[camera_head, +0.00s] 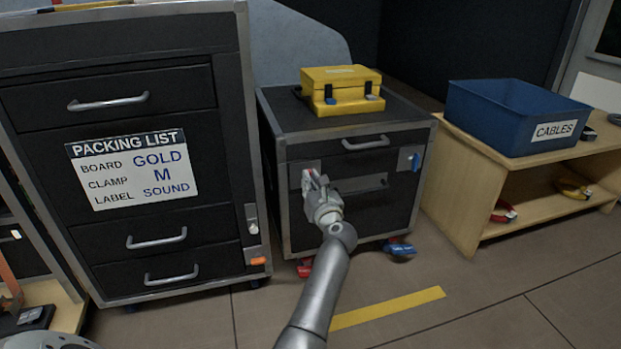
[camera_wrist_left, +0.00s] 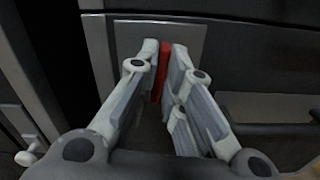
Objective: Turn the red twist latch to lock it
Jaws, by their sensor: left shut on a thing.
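The red twist latch (camera_wrist_left: 163,70) sits on a light metal plate on the front left of the small dark cabinet (camera_head: 300,225). In the head view only a little of the latch (camera_head: 307,174) shows beside the gripper. My left gripper (camera_head: 314,183) reaches the plate from the front and is shut on the latch. In the left wrist view its fingers (camera_wrist_left: 165,62) stand on either side of the red handle, which looks upright. My right gripper is not in view.
A blue latch (camera_head: 415,161) is on the cabinet's right side. A yellow case (camera_head: 341,90) lies on top. A tall drawer cabinet (camera_head: 215,210) stands close on the left. A wooden shelf (camera_head: 470,205) with a blue cable bin (camera_head: 490,125) stands on the right.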

